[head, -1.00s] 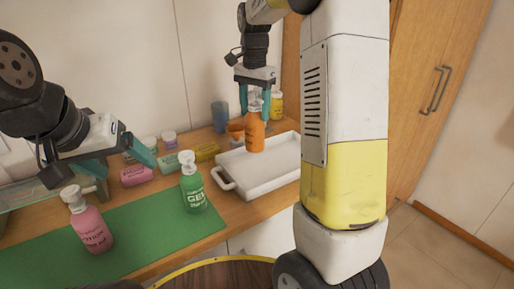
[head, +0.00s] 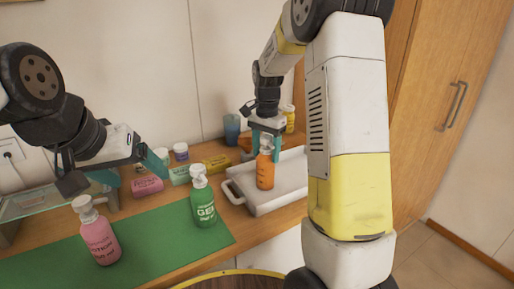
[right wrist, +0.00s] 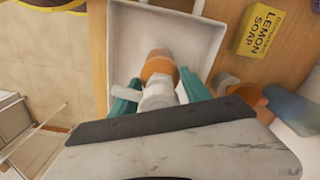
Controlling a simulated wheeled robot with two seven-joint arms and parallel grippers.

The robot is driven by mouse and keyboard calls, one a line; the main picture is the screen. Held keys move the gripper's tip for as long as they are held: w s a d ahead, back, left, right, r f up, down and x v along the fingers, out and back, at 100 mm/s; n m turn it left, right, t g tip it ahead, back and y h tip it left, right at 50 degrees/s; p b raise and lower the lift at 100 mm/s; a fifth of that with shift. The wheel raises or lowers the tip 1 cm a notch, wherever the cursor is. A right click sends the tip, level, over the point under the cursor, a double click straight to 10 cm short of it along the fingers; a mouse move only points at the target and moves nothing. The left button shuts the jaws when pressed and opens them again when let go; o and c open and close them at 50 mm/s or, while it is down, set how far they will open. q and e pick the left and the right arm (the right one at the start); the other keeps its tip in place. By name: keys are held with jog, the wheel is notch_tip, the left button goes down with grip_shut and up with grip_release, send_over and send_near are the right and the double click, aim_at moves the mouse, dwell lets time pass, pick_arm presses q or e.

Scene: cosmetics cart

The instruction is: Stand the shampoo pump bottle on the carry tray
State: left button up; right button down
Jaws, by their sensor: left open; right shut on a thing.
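The orange pump bottle (head: 265,171) is upright, with a white pump head; I take it for the shampoo. My right gripper (head: 265,143) is shut on it around the pump and neck. The bottle is over the inside of the white carry tray (head: 239,194); I cannot tell whether its base touches the floor of the tray. In the right wrist view the bottle (right wrist: 159,66) points into the tray (right wrist: 122,40), between my two teal fingers (right wrist: 158,88). My left gripper (head: 132,173) is open and empty, above the back of the green mat.
A green gel bottle (head: 203,203) and a pink pump bottle (head: 99,235) stand on the green mat (head: 155,245). Soap boxes, including a yellow lemon soap box (right wrist: 262,30), lie behind. A blue cup (head: 231,128) and a yellow bottle (head: 288,118) stand near the tray.

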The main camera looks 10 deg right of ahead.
jog(key=shift+f, duration=0.1)
jog(key=c, duration=0.5)
grip_release()
